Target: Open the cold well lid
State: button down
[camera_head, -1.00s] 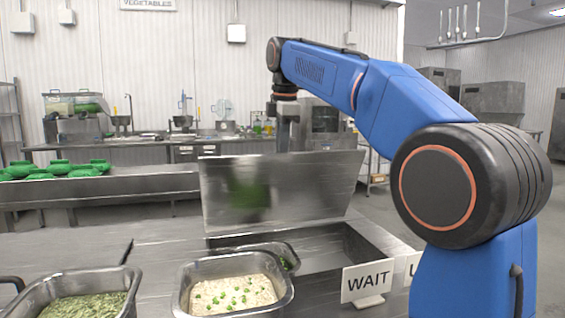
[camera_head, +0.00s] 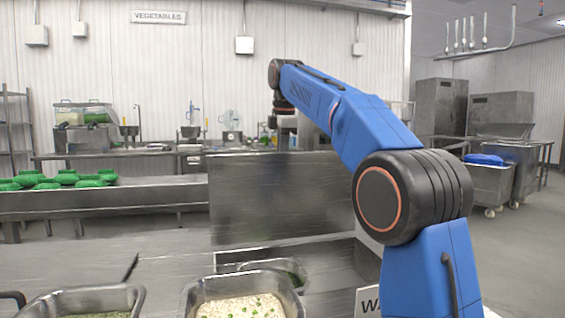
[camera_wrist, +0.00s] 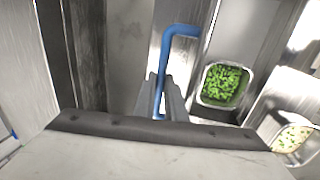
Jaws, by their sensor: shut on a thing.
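The cold well lid (camera_head: 280,195) is a flat steel panel standing about upright at the back of the cold well (camera_head: 340,258), whose opening shows in front of it. In the wrist view a blue bent handle (camera_wrist: 180,30) runs down between the fingers of my gripper (camera_wrist: 160,100), which is shut on it. In the head view my gripper (camera_head: 286,135) is at the lid's top edge, and its fingertips are partly hidden behind the lid. A pan of green vegetables (camera_wrist: 222,85) shows beside the handle in the wrist view.
A pan of rice with green bits (camera_head: 240,305) and a pan of green food (camera_head: 90,305) stand at the front. A sign (camera_head: 368,302) is mostly hidden by my arm. Green items (camera_head: 70,178) lie on the bench at left. The counter between is clear.

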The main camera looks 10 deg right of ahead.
jog(key=shift+r, duration=0.15)
jog(key=c, duration=1.8)
grip_release()
jog(key=shift+s, duration=0.1)
